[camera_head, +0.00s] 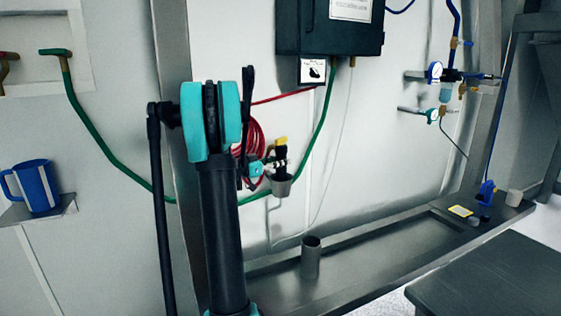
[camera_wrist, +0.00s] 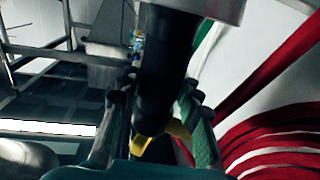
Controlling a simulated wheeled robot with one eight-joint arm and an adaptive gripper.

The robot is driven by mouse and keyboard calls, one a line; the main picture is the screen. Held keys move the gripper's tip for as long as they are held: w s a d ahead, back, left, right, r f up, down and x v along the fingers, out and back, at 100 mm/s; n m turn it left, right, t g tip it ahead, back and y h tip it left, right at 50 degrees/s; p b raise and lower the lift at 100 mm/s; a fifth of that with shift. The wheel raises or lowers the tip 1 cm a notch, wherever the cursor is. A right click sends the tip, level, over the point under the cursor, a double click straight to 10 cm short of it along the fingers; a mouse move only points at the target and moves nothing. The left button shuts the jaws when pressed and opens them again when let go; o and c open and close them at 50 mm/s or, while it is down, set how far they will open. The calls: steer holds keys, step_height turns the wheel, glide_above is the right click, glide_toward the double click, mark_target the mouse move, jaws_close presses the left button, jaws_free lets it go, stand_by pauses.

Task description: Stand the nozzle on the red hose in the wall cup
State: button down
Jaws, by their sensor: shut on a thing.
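My gripper (camera_head: 268,164) is beside the wall at the end of my arm, shut on the nozzle (camera_head: 281,147), which is black with a yellow part at its top. In the wrist view the nozzle's dark body (camera_wrist: 163,75) runs between the fingers of my gripper (camera_wrist: 153,95). The grey wall cup (camera_head: 281,186) is directly below the nozzle, and the nozzle's black lower end is at its mouth. How deep it sits is hidden. The red hose (camera_head: 256,135) hangs coiled on the wall behind my arm; its red loops (camera_wrist: 275,145) fill the right of the wrist view.
A green hose (camera_head: 322,130) passes behind the cup. A dark box (camera_head: 330,30) hangs above. A metal cylinder (camera_head: 311,258) stands on the steel bench (camera_head: 375,250) below. A blue mug (camera_head: 36,186) is on a small shelf at left. Gauges (camera_head: 435,72) are at right.

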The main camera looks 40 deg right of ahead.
steer(key=shift+f, duration=0.2)
steer(key=c, duration=1)
jaws_free()
